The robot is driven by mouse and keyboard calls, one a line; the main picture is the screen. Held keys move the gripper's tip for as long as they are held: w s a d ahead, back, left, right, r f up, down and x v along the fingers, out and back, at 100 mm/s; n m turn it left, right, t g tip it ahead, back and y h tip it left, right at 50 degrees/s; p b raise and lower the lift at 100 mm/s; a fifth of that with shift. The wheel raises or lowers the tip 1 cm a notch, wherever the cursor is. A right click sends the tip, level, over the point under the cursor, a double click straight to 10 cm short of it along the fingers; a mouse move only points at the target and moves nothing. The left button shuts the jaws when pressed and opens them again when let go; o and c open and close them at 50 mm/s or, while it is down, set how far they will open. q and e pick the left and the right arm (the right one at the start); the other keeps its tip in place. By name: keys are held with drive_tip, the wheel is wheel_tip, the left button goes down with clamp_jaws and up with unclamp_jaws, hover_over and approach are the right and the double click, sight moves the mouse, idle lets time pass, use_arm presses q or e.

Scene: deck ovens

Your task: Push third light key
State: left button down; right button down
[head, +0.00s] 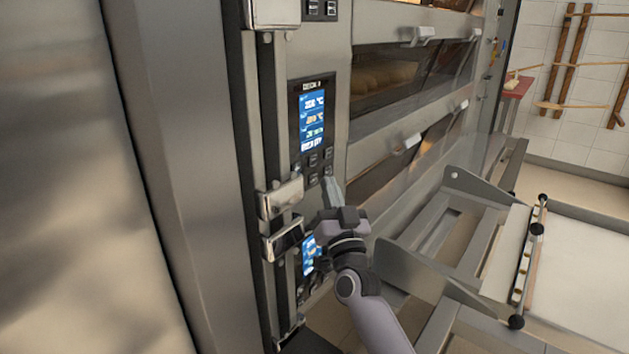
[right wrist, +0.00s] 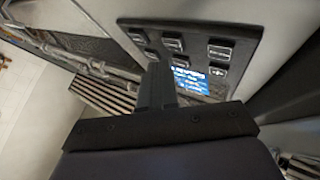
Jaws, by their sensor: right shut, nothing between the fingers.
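In the head view, a dark control panel (head: 312,125) with a lit blue screen and several small square keys below it is on the oven front. My right gripper (head: 331,186) is shut and empty, its fingertips near the panel's lower right keys. Contact cannot be told. A lower lit screen (head: 309,252) is partly hidden by my right gripper and arm. In the right wrist view, the closed fingers (right wrist: 159,82) stand before a panel (right wrist: 195,48) with several dark keys and a blue screen. The key symbols are too small to tell which is the light key. My left gripper is not in view.
Silver latches (head: 281,198) stick out left of the panels. Glass oven doors with handles (head: 408,144) are to the right. A metal loader frame (head: 470,215) stands right of my right arm. A large steel surface (head: 110,180) fills the left side.

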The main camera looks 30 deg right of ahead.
drive_tip(key=shift+w, duration=0.15)
idle(0.4)
drive_tip(key=shift+w+a, duration=0.2)
drive_tip(key=shift+w, duration=0.1)
drive_tip(key=shift+w+a, duration=0.15)
drive_tip(key=shift+w, duration=0.25)
idle(0.7)
drive_tip(key=shift+s, duration=0.1)
drive_tip(key=shift+s+d+p, duration=0.35)
drive_tip(key=shift+s+p, duration=0.15)
drive_tip(key=shift+s, duration=0.25)
